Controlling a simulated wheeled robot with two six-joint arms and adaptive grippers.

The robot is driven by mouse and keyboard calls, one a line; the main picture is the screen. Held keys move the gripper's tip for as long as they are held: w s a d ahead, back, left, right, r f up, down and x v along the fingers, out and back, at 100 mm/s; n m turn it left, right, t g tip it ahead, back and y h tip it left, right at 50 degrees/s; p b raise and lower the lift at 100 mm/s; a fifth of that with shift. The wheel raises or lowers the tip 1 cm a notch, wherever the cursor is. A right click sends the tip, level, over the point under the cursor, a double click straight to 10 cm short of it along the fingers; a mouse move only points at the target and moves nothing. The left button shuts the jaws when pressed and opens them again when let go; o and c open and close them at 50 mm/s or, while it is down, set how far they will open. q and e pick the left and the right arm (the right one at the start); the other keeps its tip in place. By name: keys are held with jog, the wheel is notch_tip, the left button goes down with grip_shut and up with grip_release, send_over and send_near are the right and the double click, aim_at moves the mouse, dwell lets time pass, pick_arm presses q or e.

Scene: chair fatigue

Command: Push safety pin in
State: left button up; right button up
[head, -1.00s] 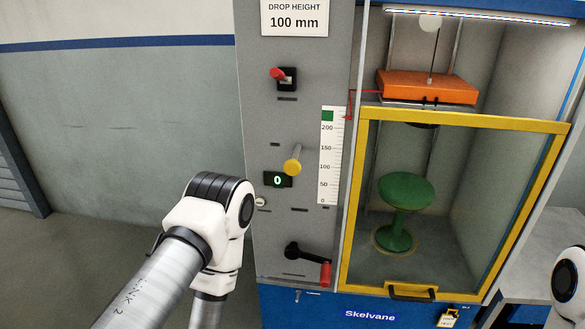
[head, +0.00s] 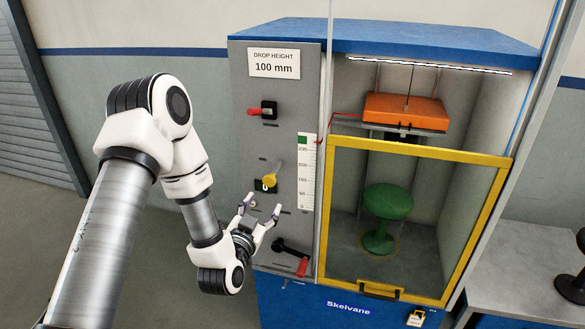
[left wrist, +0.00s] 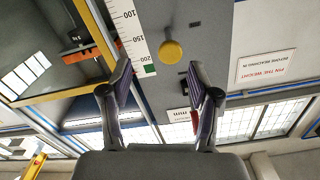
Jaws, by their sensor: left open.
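A yellow round-headed pin (head: 270,180) sticks out of the grey control panel (head: 247,110), just above a small display; I take it for the safety pin. Its yellow head also shows in the left wrist view (left wrist: 171,51), just beyond the gap between my fingers. How far it stands out is hard to tell. My left gripper (head: 260,208) is open and empty, a little below the pin in the head view. Its spread fingers (left wrist: 160,75) are apart from the pin. My right gripper is not in view.
A red-knobbed switch (head: 262,110) sits above the pin and a black crank with a red handle (head: 302,267) below. A ruler scale (head: 306,175) is beside it.

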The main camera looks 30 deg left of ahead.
aim_at(268, 183)
pick_arm(q)
jog(key=w+a, duration=0.1)
jog(key=w+a+r, duration=0.1)
jog(key=shift+w+a+r+p, duration=0.25)
jog(key=shift+w+r+p, duration=0.05)
jog(key=shift+w+p, duration=0.1)
jog(key=x, duration=0.1)
jog(key=p+x, duration=0.1)
jog(key=x, duration=0.1)
jog(key=d+x, duration=0.1)
jog(key=x, duration=0.1)
jog(key=shift+w+r+p, duration=0.1)
jog(key=shift+p, duration=0.25)
jog(key=shift+w+a+f, duration=0.15)
jog(key=shift+a+f, duration=0.1)
jog(key=shift+a, duration=0.15)
jog(key=shift+d, duration=0.1)
grip_shut()
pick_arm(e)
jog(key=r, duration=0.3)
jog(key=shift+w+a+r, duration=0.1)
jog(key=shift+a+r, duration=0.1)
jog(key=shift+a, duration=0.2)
